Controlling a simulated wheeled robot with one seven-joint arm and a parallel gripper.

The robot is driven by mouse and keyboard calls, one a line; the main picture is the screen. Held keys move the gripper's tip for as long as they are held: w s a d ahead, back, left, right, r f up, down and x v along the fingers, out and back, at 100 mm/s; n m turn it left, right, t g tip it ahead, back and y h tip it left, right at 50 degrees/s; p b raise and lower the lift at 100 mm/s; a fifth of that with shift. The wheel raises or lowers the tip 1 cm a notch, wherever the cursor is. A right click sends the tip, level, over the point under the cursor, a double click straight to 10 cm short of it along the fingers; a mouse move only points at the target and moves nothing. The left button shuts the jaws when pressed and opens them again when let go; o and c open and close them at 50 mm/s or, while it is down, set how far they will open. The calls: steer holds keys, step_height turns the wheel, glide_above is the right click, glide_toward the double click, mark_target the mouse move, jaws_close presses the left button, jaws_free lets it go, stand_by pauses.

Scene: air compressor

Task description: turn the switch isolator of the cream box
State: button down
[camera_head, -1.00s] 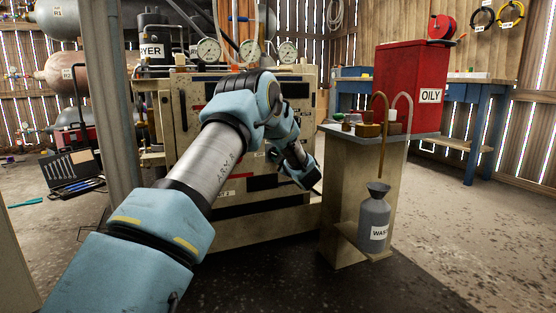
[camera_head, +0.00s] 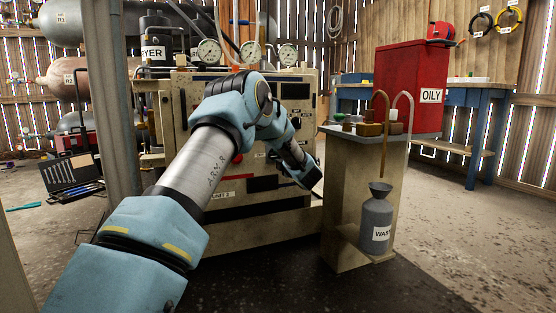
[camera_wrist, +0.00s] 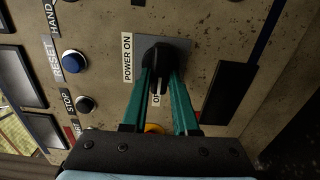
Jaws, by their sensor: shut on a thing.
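The switch isolator is a black rotary knob (camera_wrist: 157,56) on a grey plate in the wrist view. A "POWER ON" label (camera_wrist: 127,57) stands beside it, and a second label below it is partly hidden. The knob's pale pointer mark lies toward the bottom of the picture, between my fingers. My gripper (camera_wrist: 162,73) has its teal fingers on both sides of the knob and is shut on it. The cream box (camera_head: 255,232) stands behind my arm in the head view, where my arm hides the knob and fingertips.
Blue (camera_wrist: 74,61) and black (camera_wrist: 86,104) push buttons lie left of the knob in the wrist view; a yellow part (camera_wrist: 154,128) shows between my fingers. A stand (camera_head: 349,180) with a grey waste bottle (camera_head: 376,215) is close right of my arm.

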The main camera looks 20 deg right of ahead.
stand_by(0.3)
steer(key=c, duration=0.7)
jaws_free()
steer(key=s+p, duration=0.1)
steer(key=s, duration=0.2)
steer(key=s+d+p, duration=0.1)
steer(key=s, duration=0.3)
steer(key=s+p, duration=0.1)
steer(key=s, duration=0.2)
steer(key=shift+s+d+p, duration=0.2)
steer(key=shift+s+p, duration=0.1)
steer(key=shift+s, duration=0.1)
